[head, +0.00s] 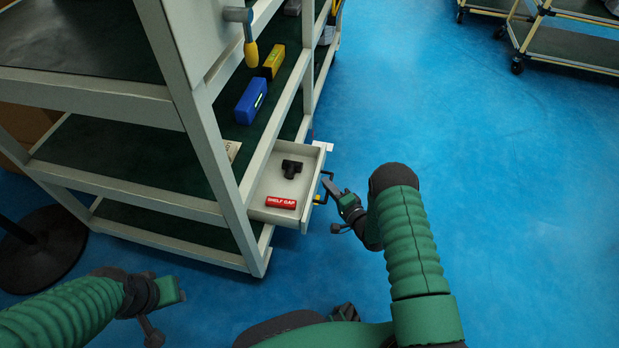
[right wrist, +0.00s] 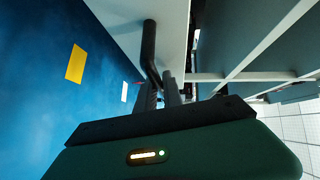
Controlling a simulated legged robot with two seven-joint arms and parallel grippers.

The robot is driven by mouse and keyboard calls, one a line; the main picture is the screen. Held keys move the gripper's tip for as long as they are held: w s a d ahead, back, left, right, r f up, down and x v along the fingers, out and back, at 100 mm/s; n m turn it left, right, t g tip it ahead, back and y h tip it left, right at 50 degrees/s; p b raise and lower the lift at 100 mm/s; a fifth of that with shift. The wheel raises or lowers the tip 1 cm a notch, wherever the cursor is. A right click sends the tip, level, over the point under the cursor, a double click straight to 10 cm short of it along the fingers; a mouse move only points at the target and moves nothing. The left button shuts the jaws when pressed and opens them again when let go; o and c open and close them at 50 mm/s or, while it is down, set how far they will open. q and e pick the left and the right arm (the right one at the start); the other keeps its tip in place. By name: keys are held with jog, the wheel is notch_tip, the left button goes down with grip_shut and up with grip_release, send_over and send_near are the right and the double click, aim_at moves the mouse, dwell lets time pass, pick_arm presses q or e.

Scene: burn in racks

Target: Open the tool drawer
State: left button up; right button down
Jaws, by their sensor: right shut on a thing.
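The tool drawer (head: 262,213) sticks out of the side of the grey rack in the head view, open with its inside showing. It holds a black part (head: 291,168) and a red block labelled "SHELF GAP" (head: 281,202). A dark bar handle (head: 325,181) is on its front; the handle also shows as a black bar (right wrist: 149,45) in the right wrist view. My right gripper (head: 329,189) is at the drawer front, shut on the handle; its fingers show in the right wrist view (right wrist: 160,98). My left gripper (head: 168,300) is low at the left, away from the drawer; its jaws are unclear.
The grey rack (head: 203,135) has green shelves with a blue box (head: 251,101) and a yellow box (head: 272,62). A yellow-handled tool (head: 250,45) hangs on its post. A round black base (head: 40,250) stands left. Blue floor (head: 480,160) is clear at right; carts (head: 565,45) stand far back.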

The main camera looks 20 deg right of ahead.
jog(key=s+d+p, duration=0.1)
jog(key=s+d, duration=0.5)
jog(key=d, duration=0.2)
jog(key=shift+d+f+p, duration=0.2)
jog(key=shift+d+p, duration=0.05)
jog(key=shift+p, duration=0.15)
jog(key=c, duration=1.5)
grip_release()
jog(key=shift+r, duration=0.1)
jog(key=p+v, duration=0.7)
jog(key=v, duration=0.9)
jog(key=shift+s+d+p, duration=0.2)
jog(key=shift+s+p, duration=0.1)
jog(key=shift+s, duration=0.05)
